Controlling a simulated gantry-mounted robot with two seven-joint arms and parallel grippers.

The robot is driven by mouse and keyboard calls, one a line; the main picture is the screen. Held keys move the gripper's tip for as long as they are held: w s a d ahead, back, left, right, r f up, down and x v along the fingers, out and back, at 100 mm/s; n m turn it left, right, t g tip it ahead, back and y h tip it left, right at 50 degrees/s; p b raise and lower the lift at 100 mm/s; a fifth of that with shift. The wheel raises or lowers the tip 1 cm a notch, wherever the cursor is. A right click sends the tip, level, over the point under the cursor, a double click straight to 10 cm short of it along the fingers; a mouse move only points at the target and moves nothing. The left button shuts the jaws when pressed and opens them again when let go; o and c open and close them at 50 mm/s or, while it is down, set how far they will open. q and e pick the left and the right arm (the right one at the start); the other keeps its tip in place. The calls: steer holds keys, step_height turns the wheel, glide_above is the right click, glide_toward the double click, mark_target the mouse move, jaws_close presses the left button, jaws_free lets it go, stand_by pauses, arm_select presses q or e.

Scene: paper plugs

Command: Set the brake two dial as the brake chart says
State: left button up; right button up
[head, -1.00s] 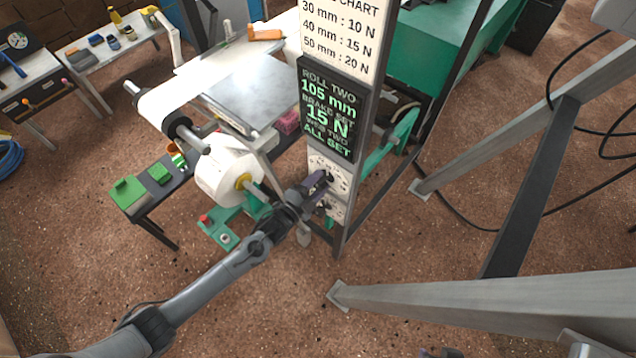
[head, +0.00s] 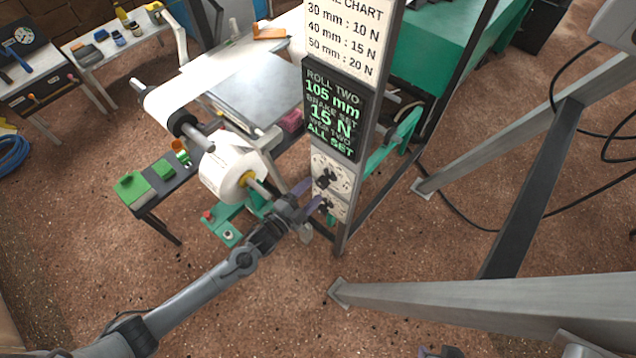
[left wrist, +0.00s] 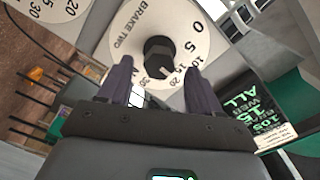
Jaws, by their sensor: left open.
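The brake two dial (left wrist: 128,32) is a round white plate with a black knob (left wrist: 160,52), ahead of my left gripper in the left wrist view. The knob's pale mark seems to lie near 15. In the head view it is the upper dial (head: 343,172) on the post. My left gripper (head: 309,195) is open, its two purple fingers apart and short of the knob; it also shows in the left wrist view (left wrist: 162,85). The brake chart (head: 342,35) reads 30 mm 10 N, 40 mm 15 N, 50 mm 20 N.
The black display (head: 333,108) reads roll two 105 mm, brake set 15 N, all set. A second dial (head: 338,211) sits just below. A white paper roll (head: 225,172) stands left of the post, close to my left arm. Grey metal beams (head: 480,300) cross the right side.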

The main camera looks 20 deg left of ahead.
arm_select(q)
steer(key=shift+p+v, duration=0.4)
steer(key=shift+v, duration=2.5)
steer(key=shift+r, duration=0.1)
